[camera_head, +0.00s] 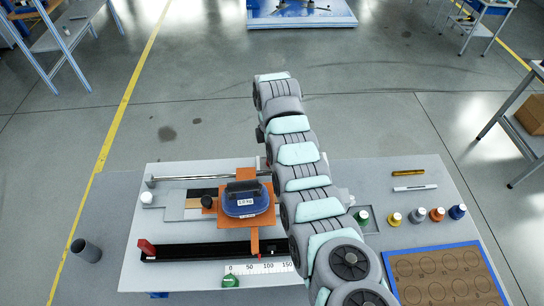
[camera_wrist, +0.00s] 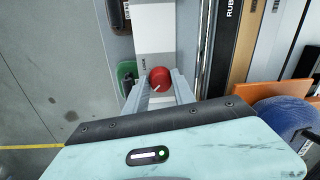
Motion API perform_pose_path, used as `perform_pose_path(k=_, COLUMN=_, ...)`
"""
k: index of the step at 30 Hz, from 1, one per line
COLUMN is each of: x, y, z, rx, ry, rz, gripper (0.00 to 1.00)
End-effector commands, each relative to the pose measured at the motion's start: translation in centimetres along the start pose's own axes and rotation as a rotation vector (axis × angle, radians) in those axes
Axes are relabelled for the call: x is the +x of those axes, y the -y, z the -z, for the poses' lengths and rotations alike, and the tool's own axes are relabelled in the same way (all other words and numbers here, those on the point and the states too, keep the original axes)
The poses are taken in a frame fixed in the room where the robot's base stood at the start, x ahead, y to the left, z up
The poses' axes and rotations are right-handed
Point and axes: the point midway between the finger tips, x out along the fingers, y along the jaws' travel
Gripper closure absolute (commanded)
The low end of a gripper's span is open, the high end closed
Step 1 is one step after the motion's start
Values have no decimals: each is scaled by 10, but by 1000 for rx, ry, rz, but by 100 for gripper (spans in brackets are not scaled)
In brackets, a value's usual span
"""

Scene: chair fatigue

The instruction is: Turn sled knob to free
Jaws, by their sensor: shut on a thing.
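In the wrist view, a round red knob (camera_wrist: 160,77) sits on a light grey strip (camera_wrist: 154,30). A short white mark on the knob points toward the lower left of the picture. The word LOCK is printed just above and left of the knob. My gripper (camera_wrist: 158,88) has one finger on each side of the knob and is shut on it. In the head view, my arm hides both the gripper and the knob.
An orange plate (camera_head: 245,226) carries a blue weight (camera_head: 246,203) with a dark handle. A black rail (camera_head: 205,251) with a red end block (camera_head: 146,247) lies in front. Several coloured knobbed pieces and a blue-edged brown tray (camera_head: 402,292) stand at the right.

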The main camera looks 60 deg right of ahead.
Motion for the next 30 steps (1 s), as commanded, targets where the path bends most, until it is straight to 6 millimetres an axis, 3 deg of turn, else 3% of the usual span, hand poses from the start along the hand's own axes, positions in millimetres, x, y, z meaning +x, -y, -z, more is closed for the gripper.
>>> perform_pose_path(k=18, x=0, y=0, z=0, rx=-39, ry=2, rz=0, gripper=100)
perform_pose_path(k=19, x=0, y=0, z=1, rx=-39, ry=2, rz=1, gripper=67)
perform_pose_path(k=26, x=0, y=0, z=0, rx=-38, ry=2, rz=0, gripper=48)
perform_pose_path(k=30, x=0, y=0, z=0, rx=-37, ry=2, rz=0, gripper=48)
